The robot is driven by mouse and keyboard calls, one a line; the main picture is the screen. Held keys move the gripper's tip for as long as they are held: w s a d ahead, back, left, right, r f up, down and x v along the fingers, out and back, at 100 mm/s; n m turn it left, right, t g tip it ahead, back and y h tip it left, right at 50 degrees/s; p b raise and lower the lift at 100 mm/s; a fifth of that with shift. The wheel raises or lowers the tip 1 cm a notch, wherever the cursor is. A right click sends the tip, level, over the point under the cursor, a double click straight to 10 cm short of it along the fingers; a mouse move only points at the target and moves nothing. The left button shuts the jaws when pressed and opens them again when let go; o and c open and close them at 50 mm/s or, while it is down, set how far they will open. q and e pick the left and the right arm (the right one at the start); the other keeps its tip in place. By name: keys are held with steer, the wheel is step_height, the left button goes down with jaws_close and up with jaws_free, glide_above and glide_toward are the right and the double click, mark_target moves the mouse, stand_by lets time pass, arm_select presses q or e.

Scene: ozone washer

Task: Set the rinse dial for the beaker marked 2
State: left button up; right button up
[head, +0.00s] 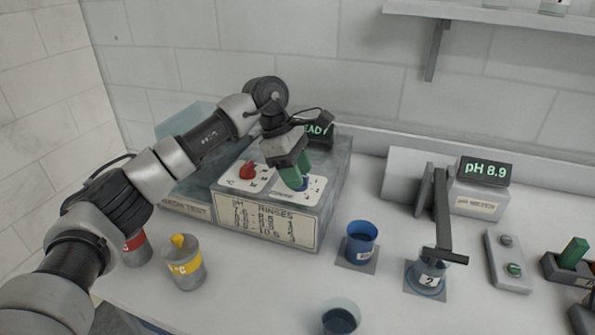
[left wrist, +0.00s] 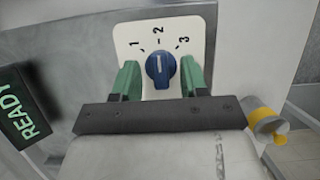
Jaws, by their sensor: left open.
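The blue rinse dial (left wrist: 160,68) sits on a white plate marked 1, 2 and 3 in the left wrist view. Its white line points at or close to the 2. My left gripper (left wrist: 161,80) is open, with one green finger on each side of the dial; I cannot tell whether they touch it. In the head view my left gripper (head: 296,178) reaches down over the dial and partly hides it. The beaker marked 2 (head: 428,281) stands below the pH meter's probe arm (head: 441,215). A chart headed RINSES (head: 268,222) is on the washer's front; its rows are too small to read.
A red dial (head: 248,171) is left of the blue one. The pH meter display (head: 485,171) reads 8.9. The READY display (head: 318,132) is behind my gripper.

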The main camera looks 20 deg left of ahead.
arm_select(q)
steer(key=v, duration=1)
steer(key=shift+r+b, duration=0.3)
steer(key=shift+b, duration=0.15)
steer(key=shift+a, duration=0.1)
